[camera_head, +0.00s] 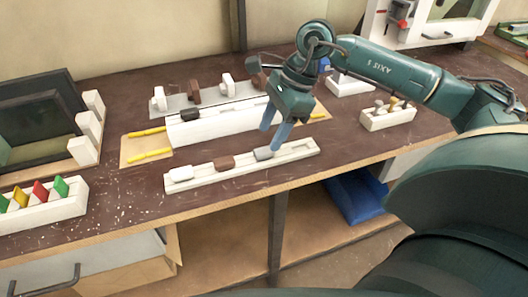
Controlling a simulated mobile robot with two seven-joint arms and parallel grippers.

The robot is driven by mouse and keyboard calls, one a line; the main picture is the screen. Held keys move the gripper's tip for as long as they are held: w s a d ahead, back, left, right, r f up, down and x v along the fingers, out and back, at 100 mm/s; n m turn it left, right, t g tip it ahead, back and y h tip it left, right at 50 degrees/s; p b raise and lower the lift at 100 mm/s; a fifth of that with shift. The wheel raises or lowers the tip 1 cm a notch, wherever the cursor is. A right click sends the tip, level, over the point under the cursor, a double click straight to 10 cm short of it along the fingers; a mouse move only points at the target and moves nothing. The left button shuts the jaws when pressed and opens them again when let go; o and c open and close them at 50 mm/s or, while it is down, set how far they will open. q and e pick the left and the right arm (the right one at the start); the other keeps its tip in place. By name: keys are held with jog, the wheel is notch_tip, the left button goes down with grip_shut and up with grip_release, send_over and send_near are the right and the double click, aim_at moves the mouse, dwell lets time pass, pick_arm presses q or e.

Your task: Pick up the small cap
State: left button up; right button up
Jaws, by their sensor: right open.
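A long white rail (243,168) lies near the front of the bench and holds three caps in a row. They are a white cap (181,173) at the left, a brown cap (224,163) in the middle and a grey cap (263,153) towards the right. I cannot tell which one is the small cap. My right gripper (269,139) is open and points down, its blue fingers just above and beside the grey cap. Whether a finger touches the cap is unclear. My left gripper is out of view.
A white profile block (212,126) with a black piece (190,114) stands behind the rail, with yellow rods (150,154) at its left. A coloured-tab holder (44,206) is at the left, and a small white box (388,118) at the right. Bench in front is clear.

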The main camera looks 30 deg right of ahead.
aim_at(262, 150)
jog(key=x, duration=0.5)
jog(key=shift+w+d, duration=0.15)
jog(key=shift+w, duration=0.05)
jog(key=shift+c, duration=0.3)
jog(key=c, duration=1)
